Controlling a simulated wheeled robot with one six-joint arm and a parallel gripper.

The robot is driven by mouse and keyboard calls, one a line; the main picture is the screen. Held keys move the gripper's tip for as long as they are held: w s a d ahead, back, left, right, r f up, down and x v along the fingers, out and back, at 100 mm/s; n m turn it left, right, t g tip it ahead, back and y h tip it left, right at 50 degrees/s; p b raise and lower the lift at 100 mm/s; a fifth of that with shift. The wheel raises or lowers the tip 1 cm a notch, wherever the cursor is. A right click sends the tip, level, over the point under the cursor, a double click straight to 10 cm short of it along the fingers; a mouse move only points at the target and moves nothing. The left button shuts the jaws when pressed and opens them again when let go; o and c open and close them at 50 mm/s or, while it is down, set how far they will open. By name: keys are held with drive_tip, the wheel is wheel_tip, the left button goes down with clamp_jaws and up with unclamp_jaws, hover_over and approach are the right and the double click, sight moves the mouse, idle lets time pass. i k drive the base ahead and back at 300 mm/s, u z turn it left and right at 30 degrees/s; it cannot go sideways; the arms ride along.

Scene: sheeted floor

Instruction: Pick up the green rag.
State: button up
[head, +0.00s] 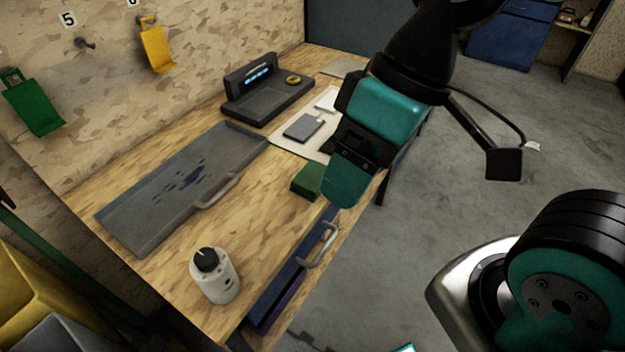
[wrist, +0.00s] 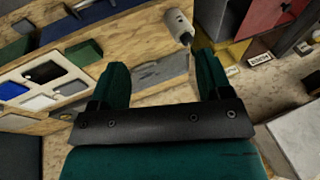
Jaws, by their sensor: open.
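A green cloth-like piece (head: 33,106) hangs on the wall at the far left of the head view, below a hook. A small dark green block-like thing (head: 308,180) lies on the workbench near its front edge; it also seems to show in the wrist view (wrist: 83,53). I cannot tell for sure which of the two is the green rag. My gripper (head: 346,185) is just right of the green block in the head view, apparently above the bench. In the wrist view my gripper (wrist: 162,75) has its two teal fingers wide apart with nothing between them.
The workbench holds a grey tray (head: 125,222) with blue stains, a white bottle (head: 216,278), a dark scale-like device (head: 262,101) and a pale board with a grey pad (head: 304,126). A drawer (head: 288,275) stands open at the front. A yellow piece (head: 157,47) hangs on the wall.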

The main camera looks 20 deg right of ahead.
sight(307, 182)
drive_tip(key=k, duration=0.5)
drive_tip(key=z, duration=1.25)
drive_tip(key=i, duration=1)
drive_tip(key=u, duration=1.85)
